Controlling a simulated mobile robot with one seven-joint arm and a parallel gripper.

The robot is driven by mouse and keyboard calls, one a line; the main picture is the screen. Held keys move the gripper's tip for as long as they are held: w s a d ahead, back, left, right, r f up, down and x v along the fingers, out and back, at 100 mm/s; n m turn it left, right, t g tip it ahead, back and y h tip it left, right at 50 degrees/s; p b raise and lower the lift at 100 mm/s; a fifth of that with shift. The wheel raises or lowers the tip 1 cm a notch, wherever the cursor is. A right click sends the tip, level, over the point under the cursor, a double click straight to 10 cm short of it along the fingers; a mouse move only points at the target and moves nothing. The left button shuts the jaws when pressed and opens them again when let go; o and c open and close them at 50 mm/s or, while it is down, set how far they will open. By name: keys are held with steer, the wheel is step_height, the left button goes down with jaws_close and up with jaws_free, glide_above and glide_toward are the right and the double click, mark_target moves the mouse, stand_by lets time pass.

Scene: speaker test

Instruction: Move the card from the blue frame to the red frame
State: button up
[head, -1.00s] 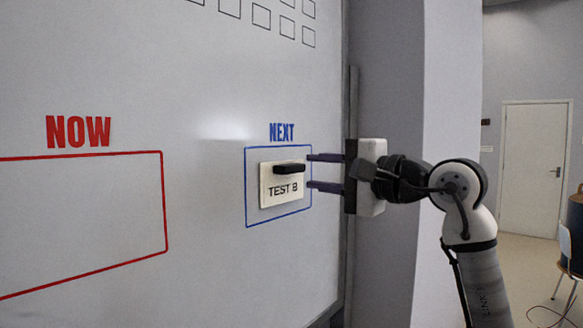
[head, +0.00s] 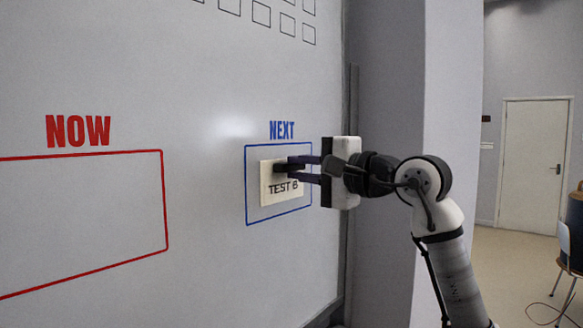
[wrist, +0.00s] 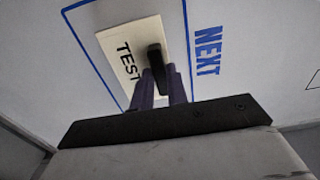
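The cream card (head: 268,188) marked TEST B is flat on the whiteboard inside the blue frame (head: 247,205) under the word NEXT. A black bar handle (head: 282,168) sticks out from the card; the handle also shows in the wrist view (wrist: 155,60). My gripper (head: 299,168) has its two dark purple fingers on either side of this handle, close against it, and looks shut on it. In the wrist view the fingers hide the card's lower right part. The red frame (head: 165,205), under the word NOW, is empty in its visible part, to the left.
The whiteboard (head: 205,210) is bare between the two frames. Small drawn squares (head: 262,14) run along its top. A wall pillar (head: 388,90) stands right of the board. A door (head: 533,165) and a chair (head: 572,255) are far off to the right.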

jaws_close()
steer(key=shift+s+d, duration=0.15)
steer(key=b+v, duration=0.1)
steer(key=v, duration=0.5)
steer(key=shift+d, duration=0.2)
stand_by(1.6)
steer(key=shift+s, duration=0.2)
